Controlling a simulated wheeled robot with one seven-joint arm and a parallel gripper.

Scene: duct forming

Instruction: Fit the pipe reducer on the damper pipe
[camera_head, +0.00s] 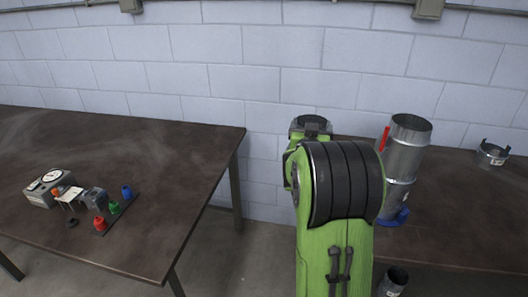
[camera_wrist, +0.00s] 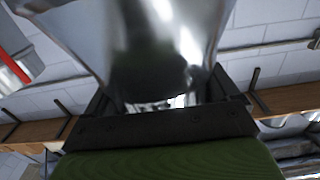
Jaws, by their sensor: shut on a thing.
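The pipe reducer (camera_wrist: 150,45) is a shiny, tapered metal piece filling the upper middle of the wrist view. My gripper (camera_wrist: 165,103) is shut on it, with a dark finger at each side. In the head view a grey round rim (camera_head: 311,121), apparently the reducer, shows just above my green arm; the arm hides the gripper there. The damper pipe (camera_head: 404,160) stands upright on the right table, to the right of my arm, with a red handle at its upper left and a blue part at its base. Its red handle also shows at the wrist view's left edge. Reducer and pipe look apart.
The right table (camera_head: 460,215) also bears a short metal ring (camera_head: 492,154). Another metal pipe piece (camera_head: 393,281) is low in front of that table. The left table (camera_head: 120,155) holds a gauge box (camera_head: 47,187) and small coloured parts (camera_head: 113,206). A block wall stands behind.

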